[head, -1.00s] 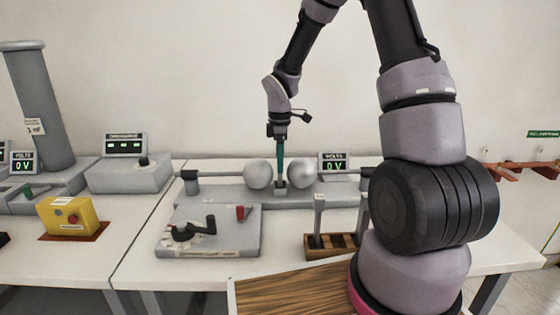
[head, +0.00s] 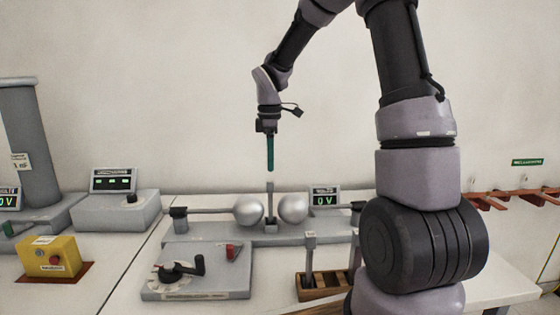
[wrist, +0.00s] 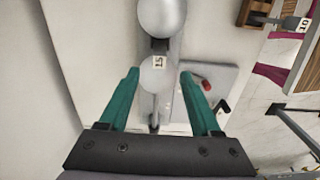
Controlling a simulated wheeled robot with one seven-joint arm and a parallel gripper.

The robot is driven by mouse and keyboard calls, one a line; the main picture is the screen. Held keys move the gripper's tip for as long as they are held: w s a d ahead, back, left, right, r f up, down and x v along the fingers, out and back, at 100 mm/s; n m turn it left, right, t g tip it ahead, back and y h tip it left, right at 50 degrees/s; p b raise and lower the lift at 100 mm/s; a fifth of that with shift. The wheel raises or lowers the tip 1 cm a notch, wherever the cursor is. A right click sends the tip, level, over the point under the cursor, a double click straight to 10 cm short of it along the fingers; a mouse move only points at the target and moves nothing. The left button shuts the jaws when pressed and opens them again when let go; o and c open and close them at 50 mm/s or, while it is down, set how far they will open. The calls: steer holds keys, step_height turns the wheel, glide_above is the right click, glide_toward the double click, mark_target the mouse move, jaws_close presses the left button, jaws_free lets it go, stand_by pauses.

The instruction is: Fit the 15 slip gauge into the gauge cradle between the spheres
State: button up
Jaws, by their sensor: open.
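The 15 slip gauge (head: 270,203) stands upright in the gauge cradle (head: 270,230), between the two metal spheres (head: 248,210) and (head: 292,209). Its "15" label (wrist: 158,62) faces up in the wrist view, with one sphere (wrist: 161,14) above it and the other behind it. My gripper (head: 270,170) is above the gauge, its teal fingers pointing down and a small gap between their tips and the gauge top. In the wrist view its fingers (wrist: 159,74) are spread apart, with nothing held between them. The cradle is mostly hidden in the wrist view.
A wooden rack (head: 325,292) at front right holds another upright gauge (head: 310,250), labelled 10 in the wrist view (wrist: 303,23). A control box with a black crank (head: 197,270) stands in front of the spheres. A voltage display (head: 325,198) stands behind, reading 0 V.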

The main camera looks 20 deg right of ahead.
steer(key=s+d+r+m+t+y, duration=0.1)
steer(key=s+d+r+m+t, duration=0.1)
steer(key=s+r+m, duration=0.5)
steer(key=s+d+r+m+t+y, duration=0.1)
steer(key=s+d+r+m+t, duration=0.2)
steer(key=s+r+m+t, duration=0.2)
steer(key=s+r+m, duration=0.3)
steer(key=s+m, duration=0.4)
steer(key=s, duration=0.4)
steer(key=shift+d+r+m, duration=0.25)
steer(key=shift+d+m, duration=0.1)
steer(key=shift+m, duration=0.05)
